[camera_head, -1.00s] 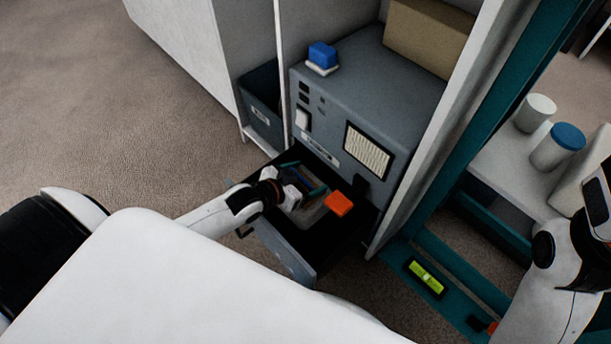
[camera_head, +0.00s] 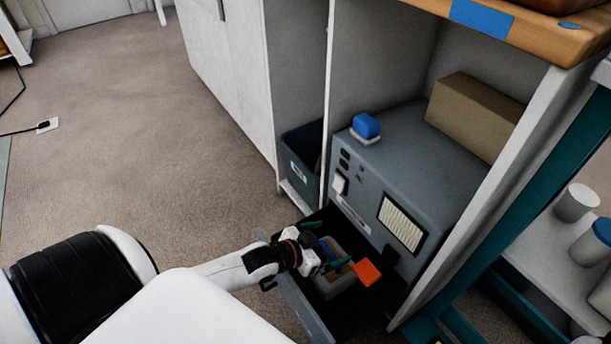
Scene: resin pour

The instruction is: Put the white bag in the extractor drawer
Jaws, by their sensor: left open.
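The extractor is a grey box (camera_head: 390,150) inside a white cabinet bay, with a vented panel and a label on its front. Its dark drawer (camera_head: 300,306) is pulled out toward me below it. My left gripper (camera_head: 322,262) is open and reaches over the drawer from the left. A pale grey-white item (camera_head: 338,288) lies in the drawer just below and beside the fingers. It is partly hidden, and I cannot tell whether it is the white bag. No other white bag is clear to see. My right gripper is not in view.
An orange block (camera_head: 367,272) sits at the drawer's right. A blue-topped item (camera_head: 365,127) and a tan box (camera_head: 474,115) rest on the extractor. A dark bin (camera_head: 301,165) stands left of the divider. Containers (camera_head: 576,203) stand on the right shelf.

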